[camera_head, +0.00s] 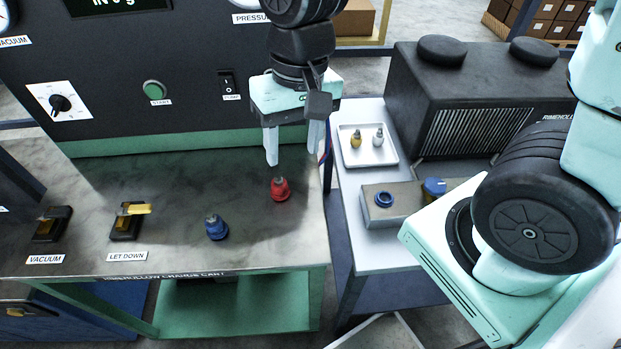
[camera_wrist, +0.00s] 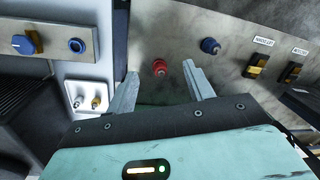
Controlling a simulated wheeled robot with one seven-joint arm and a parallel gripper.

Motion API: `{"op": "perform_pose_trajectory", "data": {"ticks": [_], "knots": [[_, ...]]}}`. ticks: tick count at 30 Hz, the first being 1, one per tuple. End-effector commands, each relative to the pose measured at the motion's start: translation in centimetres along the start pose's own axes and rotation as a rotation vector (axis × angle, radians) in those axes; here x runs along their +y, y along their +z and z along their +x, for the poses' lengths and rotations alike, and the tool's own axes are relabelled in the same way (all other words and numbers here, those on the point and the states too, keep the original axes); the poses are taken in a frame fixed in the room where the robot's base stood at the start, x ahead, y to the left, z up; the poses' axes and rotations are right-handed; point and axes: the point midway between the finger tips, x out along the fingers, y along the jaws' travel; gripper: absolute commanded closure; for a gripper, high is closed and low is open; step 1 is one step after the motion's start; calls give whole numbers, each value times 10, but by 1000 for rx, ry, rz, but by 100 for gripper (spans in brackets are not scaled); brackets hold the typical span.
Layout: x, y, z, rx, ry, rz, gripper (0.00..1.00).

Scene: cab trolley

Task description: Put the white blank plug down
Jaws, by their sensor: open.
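The white blank plug (camera_head: 378,142) stands upright in a small white tray (camera_head: 390,158) on the side trolley, beside a brass-coloured plug (camera_head: 356,139). The white plug also shows in the wrist view (camera_wrist: 77,101). My gripper (camera_head: 292,150) is open with nothing between its fingers. It hangs over the back right of the charge cart top, left of the tray and apart from the plug. A red-capped fitting (camera_head: 281,190) stands on the cart top just below and in front of the fingers, and shows between them in the wrist view (camera_wrist: 159,67).
A blue-capped fitting (camera_head: 216,228) and two yellow-handled valves (camera_head: 131,216) stand on the cart. A metal block (camera_head: 402,209) with a blue-ringed port and a blue knob (camera_head: 433,187) sits before the tray. A black finned unit (camera_head: 470,100) stands behind. The instrument panel rises behind the cart.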

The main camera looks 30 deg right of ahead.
Motion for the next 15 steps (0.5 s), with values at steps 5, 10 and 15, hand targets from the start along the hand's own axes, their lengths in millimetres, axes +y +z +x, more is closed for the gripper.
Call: {"op": "perform_pose_trajectory", "data": {"ticks": [5,10,15], "knots": [[-27,76,-8,5,54,-550,48],[-28,96,-9,5,76,-714,48],[-28,96,-9,4,76,-715,48]]}}
